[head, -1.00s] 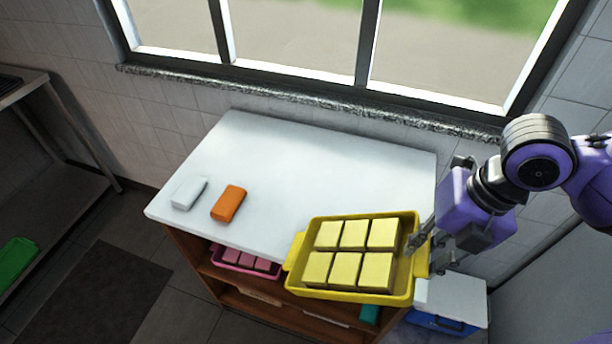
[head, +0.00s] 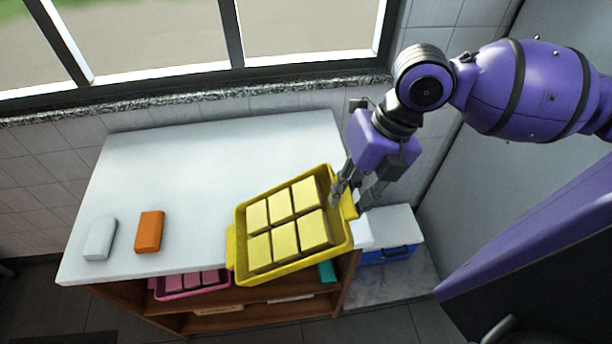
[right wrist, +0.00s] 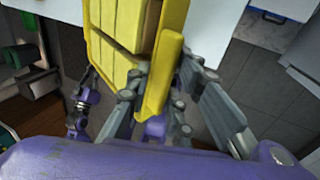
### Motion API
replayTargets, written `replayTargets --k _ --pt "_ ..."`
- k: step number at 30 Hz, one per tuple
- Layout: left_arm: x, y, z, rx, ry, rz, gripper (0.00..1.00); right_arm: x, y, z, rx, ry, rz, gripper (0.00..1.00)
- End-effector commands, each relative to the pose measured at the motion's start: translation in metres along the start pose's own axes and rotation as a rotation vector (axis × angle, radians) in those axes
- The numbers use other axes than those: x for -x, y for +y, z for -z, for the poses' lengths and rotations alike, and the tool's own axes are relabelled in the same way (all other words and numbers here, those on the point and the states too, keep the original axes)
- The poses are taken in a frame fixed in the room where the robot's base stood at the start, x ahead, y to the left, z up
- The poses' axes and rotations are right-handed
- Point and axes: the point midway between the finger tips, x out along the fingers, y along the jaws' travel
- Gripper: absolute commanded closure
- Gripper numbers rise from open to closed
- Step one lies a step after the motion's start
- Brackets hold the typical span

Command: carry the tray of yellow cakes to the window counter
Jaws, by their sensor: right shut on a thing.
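The yellow tray (head: 293,271) holds several square yellow cakes (head: 285,238) in two rows. It appears over the front right part of the white counter (head: 205,160) below the window, and its near side overlaps the counter's front edge. I cannot tell if it touches the top. My right gripper (head: 350,200) is shut on the tray's right end. In the right wrist view its fingers (right wrist: 160,90) close around the tray's yellow rim (right wrist: 163,75), with cakes (right wrist: 120,75) beside them. My left gripper does not show in the head view.
A white block (head: 100,239) and an orange block (head: 149,231) lie at the counter's left. Its back and middle are clear. A pink tray (head: 190,290) sits on the shelf below. A blue and white cooler (head: 390,252) stands on the right.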

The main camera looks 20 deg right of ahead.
Motion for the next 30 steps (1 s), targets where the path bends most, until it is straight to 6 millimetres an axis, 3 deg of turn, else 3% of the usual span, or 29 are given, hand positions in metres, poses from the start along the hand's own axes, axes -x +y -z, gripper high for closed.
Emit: replayTargets --k 6,13,21,30 --pt "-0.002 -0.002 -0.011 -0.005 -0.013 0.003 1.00 -0.019 -0.002 -0.039 -0.005 0.000 0.001 1.00" --pt "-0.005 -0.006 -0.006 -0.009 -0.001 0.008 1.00 -0.038 -0.004 -0.085 -0.007 0.001 0.003 1.00" --pt "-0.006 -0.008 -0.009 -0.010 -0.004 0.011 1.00 -0.077 -0.013 -0.116 -0.006 0.003 0.005 1.00" --pt "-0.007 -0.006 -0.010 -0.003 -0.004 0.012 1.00 -0.091 -0.017 -0.129 -0.005 0.002 0.005 1.00"
